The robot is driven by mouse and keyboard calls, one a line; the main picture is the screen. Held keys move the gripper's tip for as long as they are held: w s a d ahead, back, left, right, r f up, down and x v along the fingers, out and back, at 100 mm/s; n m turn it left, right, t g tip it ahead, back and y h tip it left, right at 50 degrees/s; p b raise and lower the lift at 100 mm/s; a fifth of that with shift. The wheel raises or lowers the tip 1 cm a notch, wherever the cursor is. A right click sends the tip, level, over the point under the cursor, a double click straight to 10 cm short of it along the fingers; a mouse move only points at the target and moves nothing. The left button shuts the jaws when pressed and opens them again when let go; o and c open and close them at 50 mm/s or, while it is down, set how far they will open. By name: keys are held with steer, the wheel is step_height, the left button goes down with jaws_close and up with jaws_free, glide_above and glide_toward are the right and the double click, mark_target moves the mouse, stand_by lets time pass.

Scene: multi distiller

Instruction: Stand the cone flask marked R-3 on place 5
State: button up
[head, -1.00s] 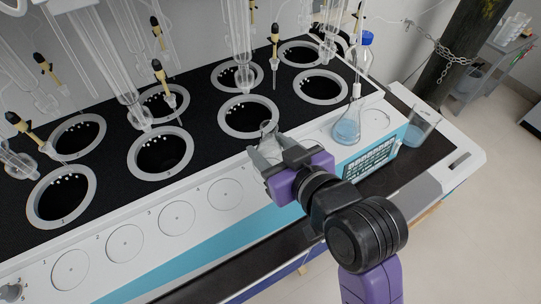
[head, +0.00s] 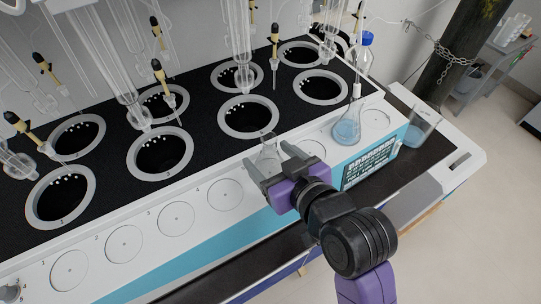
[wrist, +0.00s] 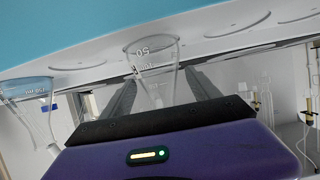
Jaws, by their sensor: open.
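A small clear cone flask (head: 268,158) stands upright on the white front ledge, at the fifth circle from the left, which the flask and my gripper largely hide. In the wrist view, which is upside down, the flask (wrist: 152,58) shows white volume print; I cannot read an R-3 mark. My gripper (head: 269,165) is open, its two fingers spread on either side of the flask. In the wrist view the fingers (wrist: 158,90) appear apart from the glass, with the neck between them.
Places 1 to 4 are empty. Ringed wells and hanging glassware fill the back.

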steer(key=shift+s+r, duration=0.1)
steer(key=p+v, duration=0.4)
steer(key=v, duration=0.8)
steer(key=s+d+f+m+t+h, duration=0.2)
steer(key=s+d+f+m+h, duration=0.4)
steer(key=s+d, duration=0.45)
steer(key=s+d+r+t+h, duration=0.1)
steer(key=s+d, duration=0.4)
steer(key=s, duration=0.6)
steer(key=shift+s+d+r+m+t, duration=0.2)
steer(key=shift+s+d+m+t, duration=0.1)
steer(key=shift+d+m, duration=0.1)
